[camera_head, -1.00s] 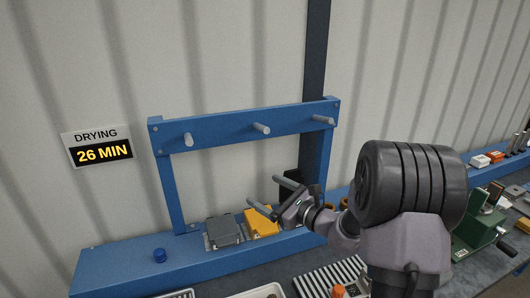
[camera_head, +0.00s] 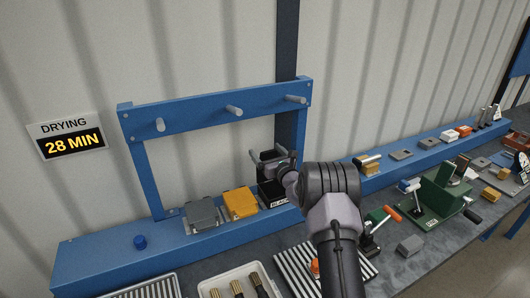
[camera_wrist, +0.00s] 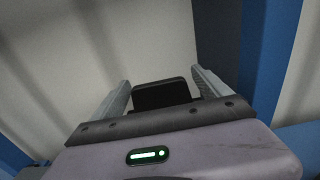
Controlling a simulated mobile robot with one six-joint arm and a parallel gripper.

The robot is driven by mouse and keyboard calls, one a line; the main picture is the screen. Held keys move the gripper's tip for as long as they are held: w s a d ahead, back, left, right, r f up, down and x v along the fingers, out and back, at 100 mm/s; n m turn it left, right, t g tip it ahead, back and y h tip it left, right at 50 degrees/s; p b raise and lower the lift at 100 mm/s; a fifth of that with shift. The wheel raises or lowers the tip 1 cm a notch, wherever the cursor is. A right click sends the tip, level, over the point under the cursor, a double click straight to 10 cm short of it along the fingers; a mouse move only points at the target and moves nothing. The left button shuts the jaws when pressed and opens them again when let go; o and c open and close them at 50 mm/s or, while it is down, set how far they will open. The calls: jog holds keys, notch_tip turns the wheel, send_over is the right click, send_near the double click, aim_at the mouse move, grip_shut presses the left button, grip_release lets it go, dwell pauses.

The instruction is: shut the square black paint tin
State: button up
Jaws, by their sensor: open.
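The square black paint tin (camera_head: 270,191) stands on the blue bench shelf, right of the yellow tin, with a partly readable label on its front. A black panel, apparently its raised lid (camera_head: 269,156), stands up at its back. My gripper (camera_head: 266,153) is open at the height of this panel, above the tin. In the wrist view, the black panel (camera_wrist: 162,94) shows between the two spread fingers of my gripper (camera_wrist: 160,80). I cannot tell whether the fingers touch it. My wrist partly hides the tin's right side.
A grey tin (camera_head: 201,215) and a yellow tin (camera_head: 240,203) sit left of the black one, seemingly shut. A blue frame with pegs (camera_head: 215,118) rises behind them. A white tray (camera_head: 238,270) and striped rack (camera_head: 300,268) lie in front. A green press (camera_head: 440,195) stands right.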

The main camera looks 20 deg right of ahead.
jog(key=shift+w, duration=0.6)
jog(key=shift+c, duration=0.2)
grip_shut()
jog(key=shift+s+b, duration=0.1)
jog(key=shift+b, duration=0.3)
